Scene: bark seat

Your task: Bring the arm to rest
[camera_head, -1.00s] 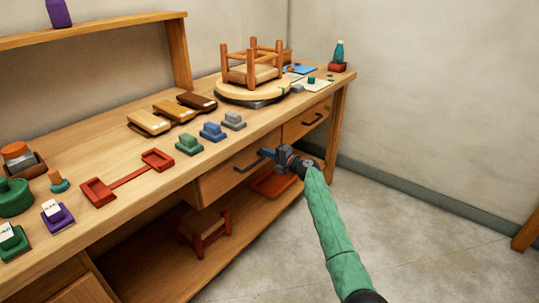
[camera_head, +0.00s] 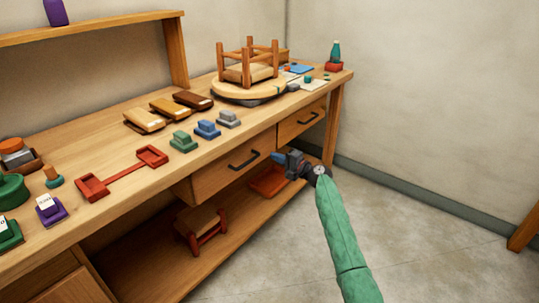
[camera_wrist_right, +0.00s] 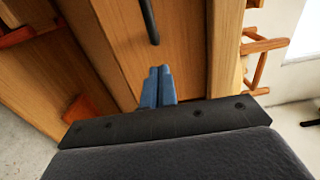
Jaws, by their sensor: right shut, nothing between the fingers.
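My right gripper (camera_head: 277,156) is in front of the bench's drawers, at the end of my green-sleeved right arm. Its blue fingers are together with nothing between them; they also show in the right wrist view (camera_wrist_right: 157,86). In the head view the fingers are close to the right end of the left drawer's dark handle (camera_head: 244,160), and I cannot tell the exact gap. In the wrist view a dark handle (camera_wrist_right: 149,20) lies beyond the fingertips, apart from them. My left gripper does not show.
The wooden workbench (camera_head: 110,130) carries an upturned stool (camera_head: 248,72) on a round turntable, several coloured blocks and a red holder (camera_head: 92,187). A red tray (camera_head: 268,181) and a small stool (camera_head: 203,228) are on the lower shelf.

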